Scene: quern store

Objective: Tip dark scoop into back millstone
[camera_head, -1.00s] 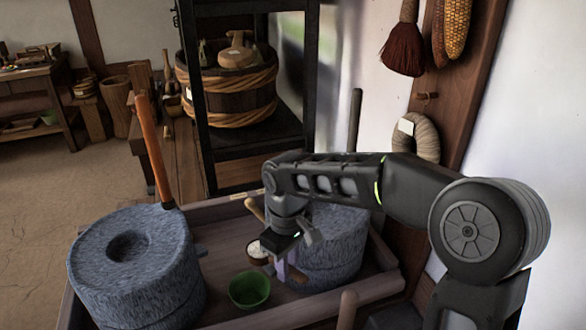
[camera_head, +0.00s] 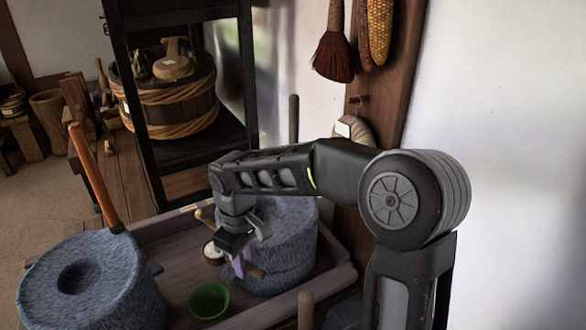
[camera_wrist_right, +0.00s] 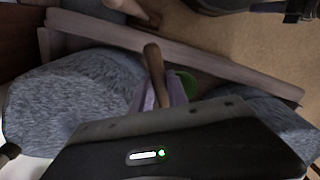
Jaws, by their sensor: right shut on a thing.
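The dark scoop (camera_head: 213,254) holds white stuff in its bowl. My right gripper (camera_head: 238,266) is shut on its brown handle, which sticks out to the right of the fingers. The handle (camera_wrist_right: 153,65) also shows between pale lavender fingers in the right wrist view; the scoop's bowl is hidden there. The back millstone (camera_head: 290,245), blue-grey stone, stands in the tray just right of the gripper. My arm hides part of its top. The scoop is left of this millstone, near its side, and looks about level. My left gripper is not in view.
A front millstone (camera_head: 85,290) with an upright orange-brown handle stands at left. A green bowl (camera_head: 209,301) sits in the wooden tray (camera_head: 180,248) below the scoop. A pale stick (camera_head: 205,217) shows behind the gripper. A black rack (camera_head: 150,170) with a tub stands behind.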

